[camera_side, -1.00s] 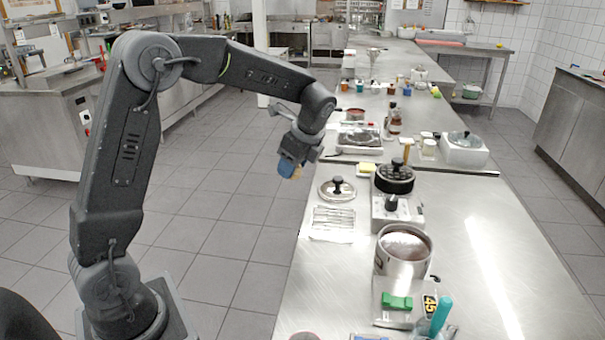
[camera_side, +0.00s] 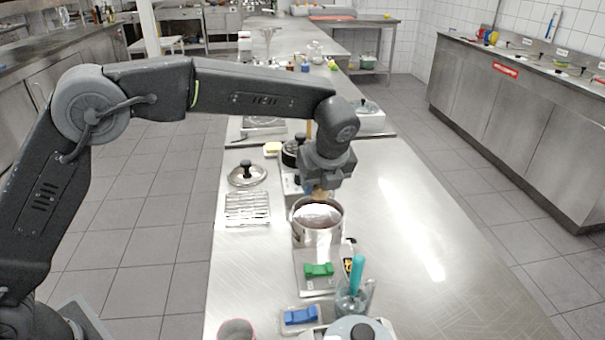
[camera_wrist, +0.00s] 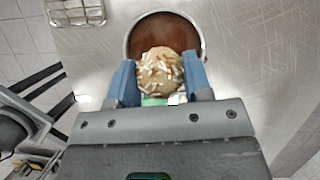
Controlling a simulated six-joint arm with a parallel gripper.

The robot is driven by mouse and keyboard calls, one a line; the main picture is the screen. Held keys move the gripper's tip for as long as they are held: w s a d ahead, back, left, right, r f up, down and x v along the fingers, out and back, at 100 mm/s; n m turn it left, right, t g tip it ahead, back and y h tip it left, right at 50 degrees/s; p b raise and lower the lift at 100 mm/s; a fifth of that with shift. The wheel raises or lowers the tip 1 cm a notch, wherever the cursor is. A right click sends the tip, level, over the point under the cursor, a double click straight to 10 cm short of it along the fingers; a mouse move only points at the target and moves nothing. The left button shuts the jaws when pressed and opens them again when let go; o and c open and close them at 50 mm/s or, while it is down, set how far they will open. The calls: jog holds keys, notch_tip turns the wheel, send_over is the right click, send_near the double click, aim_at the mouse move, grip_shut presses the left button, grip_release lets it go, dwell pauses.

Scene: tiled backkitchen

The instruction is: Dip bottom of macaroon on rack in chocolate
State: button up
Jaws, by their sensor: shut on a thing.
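My gripper (camera_wrist: 159,66) is shut on the macaroon (camera_wrist: 160,78), with a blue finger on each side. The macaroon is round, tan and dotted with pale flakes; its lower side is hidden in the wrist view. A small part of the macaroon (camera_side: 318,193) shows below my gripper in the side view. The steel pot (camera_side: 318,235) stands under it with brown chocolate (camera_side: 316,213) inside. The chocolate (camera_wrist: 166,27) is also beyond the macaroon in the wrist view. I cannot tell whether macaroon and chocolate touch. The wire rack (camera_side: 247,209) lies left of the pot and looks empty.
A lid with a black knob (camera_side: 247,175) lies behind the rack. A green block (camera_side: 318,270), a blue block (camera_side: 300,316) and a beaker with a teal-handled tool (camera_side: 354,285) stand in front of the pot. The steel table (camera_side: 430,260) is clear at right.

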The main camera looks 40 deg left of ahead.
jog(key=shift+f, duration=3.45)
jog(key=shift+r, duration=3.05)
jog(key=shift+a, duration=0.1)
